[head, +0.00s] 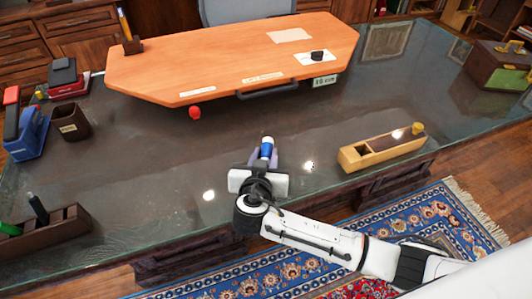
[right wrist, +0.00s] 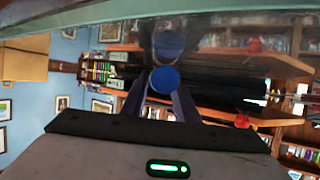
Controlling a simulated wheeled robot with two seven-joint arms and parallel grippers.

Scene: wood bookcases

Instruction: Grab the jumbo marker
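The jumbo marker (head: 266,150) is blue with a pale far end and lies on the glass desk top, pointing away from me. My right gripper (head: 263,158) is low over the desk, with one finger on each side of the marker. In the right wrist view the marker's round blue end (right wrist: 165,79) faces the camera between the two spread fingers (right wrist: 162,92). A narrow gap seems to show beside it, so the fingers look open around it. Its reflection shows in the glass. My left gripper is not in view.
A wooden box with a yellow knob (head: 381,151) stands to the right. An orange board (head: 235,62) with a red knob (head: 195,112) is behind. A dark pen cup (head: 70,122), a blue stapler-like thing (head: 25,135) and a dark holder (head: 45,232) stand left. Glass around the marker is clear.

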